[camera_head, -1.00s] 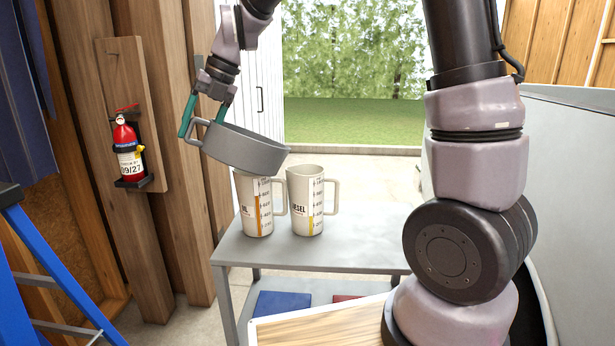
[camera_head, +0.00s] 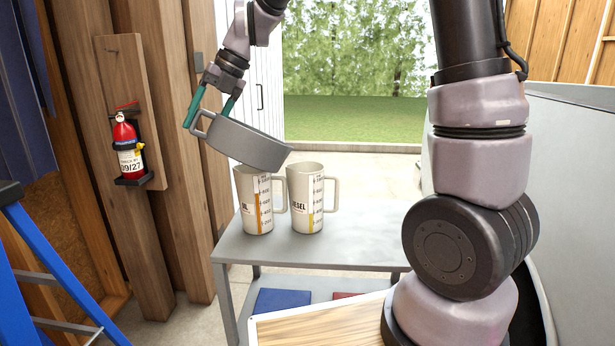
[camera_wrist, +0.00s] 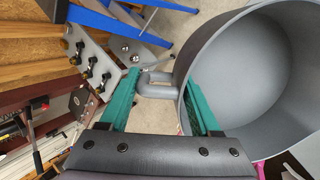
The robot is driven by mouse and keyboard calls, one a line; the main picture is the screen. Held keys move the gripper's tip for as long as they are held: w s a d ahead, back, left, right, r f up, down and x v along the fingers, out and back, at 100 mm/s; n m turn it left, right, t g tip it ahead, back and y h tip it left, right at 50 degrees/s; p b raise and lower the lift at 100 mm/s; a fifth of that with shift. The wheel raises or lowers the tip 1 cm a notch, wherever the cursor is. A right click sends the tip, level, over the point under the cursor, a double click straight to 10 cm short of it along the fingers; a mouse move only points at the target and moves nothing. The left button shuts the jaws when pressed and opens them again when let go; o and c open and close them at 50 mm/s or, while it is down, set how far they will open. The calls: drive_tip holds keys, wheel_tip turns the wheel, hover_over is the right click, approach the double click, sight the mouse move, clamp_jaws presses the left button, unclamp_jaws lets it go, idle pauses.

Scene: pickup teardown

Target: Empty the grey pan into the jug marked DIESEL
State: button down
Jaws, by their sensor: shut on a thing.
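The grey pan (camera_head: 245,146) is in the air above the jugs, tilted with its right side lower. My gripper (camera_head: 208,112) is shut on the pan's handle at its left; the wrist view shows the handle (camera_wrist: 157,90) between the teal fingers. The jug marked DIESEL (camera_head: 306,205) stands upright at the right on the grey cart, its label partly turned away.
A similar jug (camera_head: 255,210), its label ending in "IL", stands just left of the DIESEL jug, under the pan. The cart top (camera_head: 365,245) is clear at the right. A fire extinguisher (camera_head: 128,155) hangs on the left post; a blue ladder (camera_head: 50,270) stands at the left.

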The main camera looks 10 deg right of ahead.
drive_tip(key=shift+w+d+r+y+p, duration=0.2)
drive_tip(key=shift+d+r+y+p, duration=0.15)
drive_tip(key=shift+d+r, duration=0.3)
drive_tip(key=shift+w+d+r+y+p, duration=0.15)
drive_tip(key=shift+d+r+y+p, duration=0.2)
drive_tip(key=shift+d+r, duration=0.25)
idle(0.3)
drive_tip(key=shift+w+d+r+g+y+p, duration=0.15)
drive_tip(key=shift+d+r+y+p, duration=0.2)
drive_tip(key=shift+d+y+p, duration=0.25)
drive_tip(key=shift+w+d+r+g+y+p, duration=0.15)
drive_tip(key=shift+d+r+y+p, duration=0.25)
drive_tip(key=shift+p, duration=0.4)
idle(1.7)
drive_tip(key=shift+w+d+r+g+y, duration=0.2)
drive_tip(key=shift+d+y, duration=0.15)
drive_tip(key=shift+d, duration=0.25)
drive_tip(key=shift+w+d+r+g+y, duration=0.1)
drive_tip(key=shift+w+d+r+y, duration=0.1)
drive_tip(key=shift+d+y, duration=0.3)
idle(1.1)
drive_tip(key=shift+w+d+r+m+y, duration=0.15)
drive_tip(key=shift+d+y, duration=0.2)
drive_tip(key=shift+d, duration=0.3)
drive_tip(key=shift+w+d+r+m+y, duration=0.15)
drive_tip(key=shift+d+y, duration=0.15)
drive_tip(key=shift+d, duration=0.3)
